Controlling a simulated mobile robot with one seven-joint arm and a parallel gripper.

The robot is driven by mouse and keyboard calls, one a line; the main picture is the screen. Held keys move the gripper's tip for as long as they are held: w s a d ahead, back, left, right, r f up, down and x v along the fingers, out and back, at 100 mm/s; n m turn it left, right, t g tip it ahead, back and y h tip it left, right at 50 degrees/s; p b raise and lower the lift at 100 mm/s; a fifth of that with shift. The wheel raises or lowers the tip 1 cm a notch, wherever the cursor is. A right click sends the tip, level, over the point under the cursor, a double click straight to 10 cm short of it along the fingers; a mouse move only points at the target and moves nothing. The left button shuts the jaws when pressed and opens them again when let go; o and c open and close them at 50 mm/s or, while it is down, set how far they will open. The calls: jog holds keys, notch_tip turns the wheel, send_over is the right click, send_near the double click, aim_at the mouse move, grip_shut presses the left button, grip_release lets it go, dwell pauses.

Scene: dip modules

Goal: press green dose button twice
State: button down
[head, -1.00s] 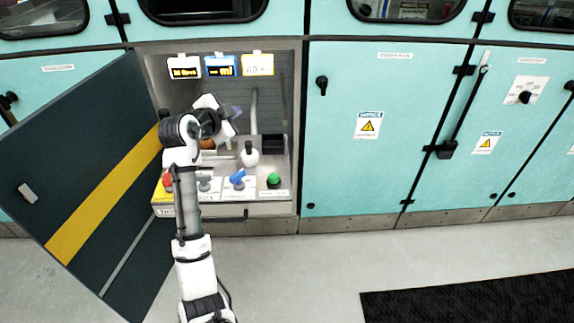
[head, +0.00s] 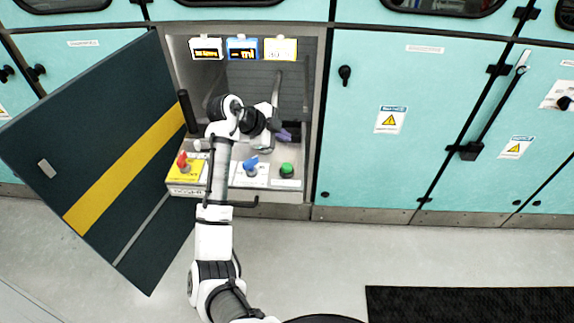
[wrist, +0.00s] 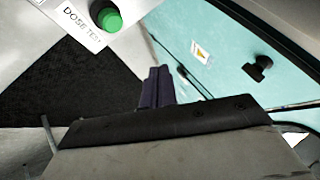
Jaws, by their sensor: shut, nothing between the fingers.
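The green dose button (head: 287,170) is a round green cap on a white labelled plate at the right end of the panel inside the open cabinet. In the wrist view it shows at the upper left (wrist: 109,19), beside a label reading "DOSE TES...". My gripper (head: 288,135) is inside the cabinet, above and behind the button in the head view, apart from it. Its dark fingers are together with nothing between them in the wrist view (wrist: 157,86).
Three small displays hang above. The dark cabinet door (head: 100,160) stands open at left. A vertical black handle (head: 187,111) is beside its hinge side.

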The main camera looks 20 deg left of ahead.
jog(key=b, duration=0.4)
send_over(283, 166)
notch_tip(283, 166, down, 8)
jog(key=shift+d+r, duration=0.1)
jog(key=shift+r, duration=0.05)
jog(key=shift+f, duration=0.35)
jog(key=shift+b, duration=0.3)
dwell(1.1)
jog(key=shift+f+b, duration=0.45)
jog(key=shift+f+b, duration=0.55)
jog(key=shift+f, duration=0.1)
dwell(0.7)
jog(key=shift+r, duration=0.1)
jog(key=shift+r+p, duration=0.45)
jog(key=shift+r, duration=0.55)
jog(key=shift+r+p, duration=1.25)
jog(key=shift+r, duration=1.2)
